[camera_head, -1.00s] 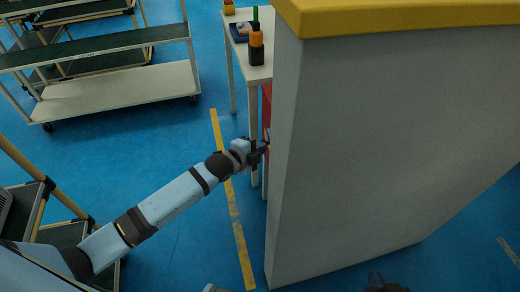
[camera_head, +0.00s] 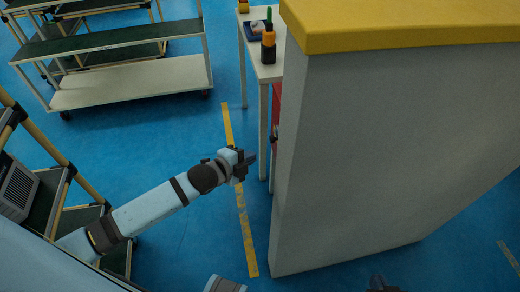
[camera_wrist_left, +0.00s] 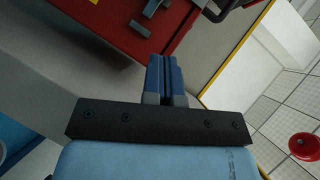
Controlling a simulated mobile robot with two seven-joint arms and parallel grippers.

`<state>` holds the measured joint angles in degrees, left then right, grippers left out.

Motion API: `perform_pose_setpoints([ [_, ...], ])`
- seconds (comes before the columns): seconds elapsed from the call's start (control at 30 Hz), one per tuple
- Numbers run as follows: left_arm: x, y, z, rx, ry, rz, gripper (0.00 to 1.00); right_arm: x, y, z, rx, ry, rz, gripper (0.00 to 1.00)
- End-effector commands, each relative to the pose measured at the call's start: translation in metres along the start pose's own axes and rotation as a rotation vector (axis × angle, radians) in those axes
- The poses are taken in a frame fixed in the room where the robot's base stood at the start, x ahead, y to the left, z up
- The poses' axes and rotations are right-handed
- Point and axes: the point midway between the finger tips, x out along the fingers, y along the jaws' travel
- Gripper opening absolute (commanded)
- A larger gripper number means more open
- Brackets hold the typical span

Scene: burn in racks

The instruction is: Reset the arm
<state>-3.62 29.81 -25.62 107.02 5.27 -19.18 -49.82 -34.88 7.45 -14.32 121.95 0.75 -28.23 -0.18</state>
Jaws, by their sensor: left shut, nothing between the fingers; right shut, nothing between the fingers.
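My left arm reaches in from the left in the head view, pale blue with dark joints. Its gripper (camera_head: 250,160) is shut and empty, in the air over the floor just left of the grey cabinet (camera_head: 390,150). The left wrist view shows its two blue fingers (camera_wrist_left: 165,80) pressed together with nothing between them. My right gripper (camera_head: 380,284) is a small dark shape at the bottom edge, mostly cut off; it is shut.
A red panel (camera_wrist_left: 130,25) with a dark handle is ahead of the left fingers. A white table (camera_head: 266,72) with bottles stands behind the cabinet. A cart (camera_head: 130,82) is at the upper left, and a rack (camera_head: 62,200) is at the left. Blue floor between is clear.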

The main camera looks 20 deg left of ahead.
Motion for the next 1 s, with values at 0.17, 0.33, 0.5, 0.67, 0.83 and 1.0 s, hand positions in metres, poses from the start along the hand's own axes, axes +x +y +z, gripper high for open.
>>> perform_pose_setpoints([
  [0.17,-0.013,0.0,0.0,0.001,0.0,0.0,0.0,-0.001,0.0,0.0,0.002,-0.003,0.001,0.0],
  [0.33,-0.014,0.0,0.0,0.0,0.0,0.0,0.0,-0.001,0.0,0.002,0.002,-0.007,0.001,0.0],
  [0.5,-0.013,0.0,0.0,0.0,0.0,0.0,0.0,-0.001,0.0,0.003,0.002,-0.009,0.001,0.0],
  [0.67,-0.013,0.0,0.0,0.0,0.0,0.0,0.0,-0.001,0.0,0.003,0.002,-0.009,0.001,0.0],
  [0.83,-0.019,0.012,-0.009,-0.078,-0.002,0.011,0.0,-0.001,0.0,0.003,0.002,-0.01,0.001,0.0],
  [1.0,-0.051,0.057,-0.042,-0.457,-0.045,0.051,0.0,-0.001,0.001,0.003,0.001,-0.01,0.001,0.0],
])
